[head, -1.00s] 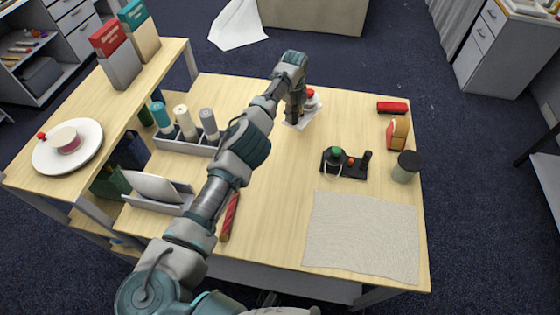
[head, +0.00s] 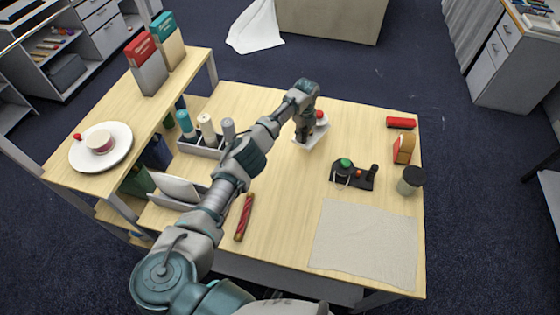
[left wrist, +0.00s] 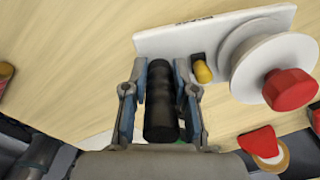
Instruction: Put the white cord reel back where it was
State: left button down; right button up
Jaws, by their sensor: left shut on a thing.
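The white cord reel shows in the head view (head: 311,136) on or just above the far middle of the table; I cannot tell if it touches. In the left wrist view it has a white base (left wrist: 185,39), a white disc with a red knob, a small yellow part and a black upright grip (left wrist: 160,100). My left gripper (head: 303,134) comes from above, its fingers on both sides of the black grip in the left wrist view (left wrist: 160,115), shut on it. It hides part of the reel in the head view. My right gripper is not in view.
A black reel with a green knob (head: 353,176) stands nearer and right. A dark-lidded jar (head: 410,181), a wood-and-red object (head: 403,148) and a red bar (head: 400,123) line the right edge. A grey mat (head: 365,242) lies in front. A bottle tray (head: 198,149) stands left.

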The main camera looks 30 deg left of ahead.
pick_arm(q)
jog(key=shift+s+a+r+p, duration=0.1)
jog(key=shift+s+r+p, duration=0.05)
jog(key=shift+s+p, duration=0.25)
jog(key=s+p, duration=0.1)
jog(key=s, duration=0.3)
jog(key=s+a+f+p, duration=0.1)
jog(key=s+p, duration=0.1)
jog(key=s, duration=0.2)
jog(key=s+p, duration=0.1)
jog(key=s, duration=0.3)
jog(key=shift+s+a+f+p, duration=0.2)
jog(key=shift+s+a+p, duration=0.1)
jog(key=shift+s+a, duration=0.1)
jog(key=shift+s+f, duration=0.1)
jog(key=shift+f, duration=0.1)
notch_tip(320, 180, down, 3)
jog(key=shift+d+f, duration=0.15)
jog(key=c, duration=0.9)
grip_release()
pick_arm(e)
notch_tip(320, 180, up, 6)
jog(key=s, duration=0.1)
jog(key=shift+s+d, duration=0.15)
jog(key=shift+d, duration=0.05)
pick_arm(q)
notch_tip(320, 180, up, 12)
jog(key=shift+r, duration=0.1)
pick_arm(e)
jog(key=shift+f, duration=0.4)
